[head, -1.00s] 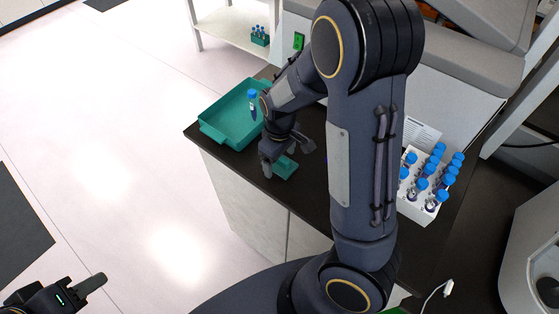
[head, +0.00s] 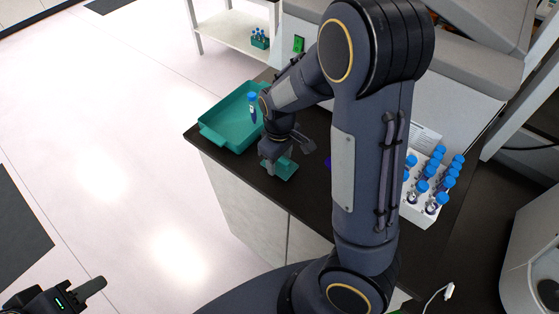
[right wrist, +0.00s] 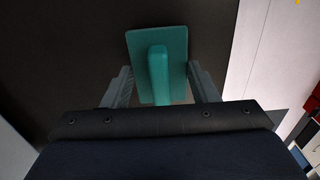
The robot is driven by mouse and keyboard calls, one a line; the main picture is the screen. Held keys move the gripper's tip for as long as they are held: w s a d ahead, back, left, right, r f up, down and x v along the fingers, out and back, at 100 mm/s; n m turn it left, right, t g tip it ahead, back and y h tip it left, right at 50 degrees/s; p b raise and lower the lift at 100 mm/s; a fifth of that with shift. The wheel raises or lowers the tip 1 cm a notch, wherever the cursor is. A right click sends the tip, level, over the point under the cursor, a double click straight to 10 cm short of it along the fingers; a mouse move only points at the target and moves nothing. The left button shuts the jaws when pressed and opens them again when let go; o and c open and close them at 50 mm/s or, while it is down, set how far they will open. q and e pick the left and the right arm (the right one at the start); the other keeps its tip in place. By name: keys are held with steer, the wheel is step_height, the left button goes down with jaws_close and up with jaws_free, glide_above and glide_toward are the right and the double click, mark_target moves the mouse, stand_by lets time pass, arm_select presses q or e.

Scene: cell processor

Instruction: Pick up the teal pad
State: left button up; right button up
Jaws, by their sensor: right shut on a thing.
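The teal pad (head: 286,171), a flat rectangle with a raised grip bar on top, is at the dark counter near its front edge. It also shows in the right wrist view (right wrist: 142,58), with the bar running along its middle. My right gripper (head: 287,158) is over the pad, pointing down, with a finger on each side, and is shut on it. I cannot tell whether the pad touches the counter. My left gripper (head: 88,291) is at the lower left, far from the pad, and only partly in view.
A teal tray (head: 222,140) with a blue-capped tube (head: 253,112) stands on the counter (head: 313,190) left of the pad. A white rack (head: 425,212) of several blue-capped tubes stands to the right. A shelf (head: 232,27) behind holds a small tube rack (head: 260,43).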

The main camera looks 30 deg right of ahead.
steer(key=r, duration=0.3)
steer(key=shift+s+a, duration=0.15)
steer(key=shift+a, duration=0.15)
steer(key=s+a+r+b, duration=0.1)
steer(key=s+a+r, duration=0.8)
steer(key=shift+s+a, duration=0.15)
steer(key=shift+s, duration=0.15)
steer(key=o, duration=0.3)
steer(key=c, duration=0.7)
